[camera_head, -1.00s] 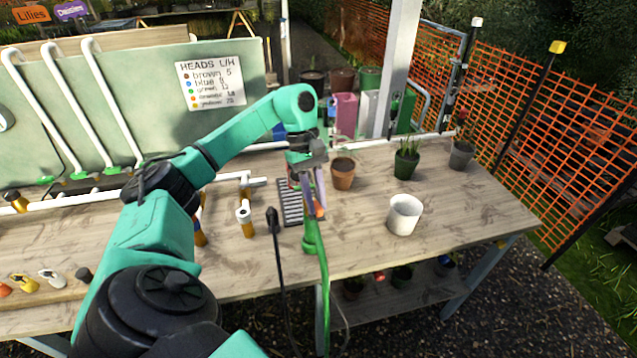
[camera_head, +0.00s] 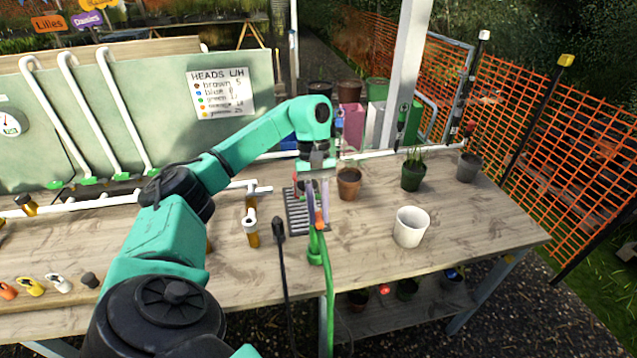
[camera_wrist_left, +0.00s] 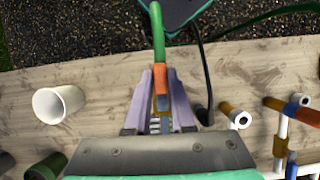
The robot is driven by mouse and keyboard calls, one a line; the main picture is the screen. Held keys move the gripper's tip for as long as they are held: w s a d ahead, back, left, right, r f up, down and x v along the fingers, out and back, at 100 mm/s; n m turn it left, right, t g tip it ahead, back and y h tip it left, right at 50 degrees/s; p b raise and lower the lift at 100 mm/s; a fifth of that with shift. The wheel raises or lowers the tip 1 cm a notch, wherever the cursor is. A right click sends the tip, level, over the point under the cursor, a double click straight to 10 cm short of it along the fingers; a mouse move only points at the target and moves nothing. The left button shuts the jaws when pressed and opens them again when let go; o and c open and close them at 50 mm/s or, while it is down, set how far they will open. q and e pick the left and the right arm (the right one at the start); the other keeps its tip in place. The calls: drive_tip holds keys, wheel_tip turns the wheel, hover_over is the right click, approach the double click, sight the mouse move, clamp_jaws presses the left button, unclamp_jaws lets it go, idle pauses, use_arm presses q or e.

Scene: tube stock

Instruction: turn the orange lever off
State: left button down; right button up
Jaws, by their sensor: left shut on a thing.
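My left gripper (camera_head: 317,203) is shut with its pale purple fingers around an orange piece at the top of a green hose, over the bench; I take this piece to be the orange lever (camera_wrist_left: 160,78). In the left wrist view my left gripper (camera_wrist_left: 160,98) has a finger on each side of it, and the fingers hide part of it. The green hose (camera_head: 328,290) runs from it over the bench's front edge. A small blue part shows just below the orange piece in the wrist view. My right gripper is not in view.
A dark slotted tray (camera_head: 298,212) lies beside the gripper. A white pot (camera_head: 411,227) and a terracotta pot (camera_head: 349,184) stand to the right.

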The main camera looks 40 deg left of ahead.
use_arm(q)
drive_tip(key=c, duration=0.8)
unclamp_jaws()
drive_tip(key=shift+o, duration=0.2)
drive_tip(key=shift+r, duration=0.1)
drive_tip(key=p+v, duration=0.9)
drive_tip(key=v, duration=0.5)
drive_tip(key=shift+r, duration=0.15)
drive_tip(key=shift+w, duration=0.1)
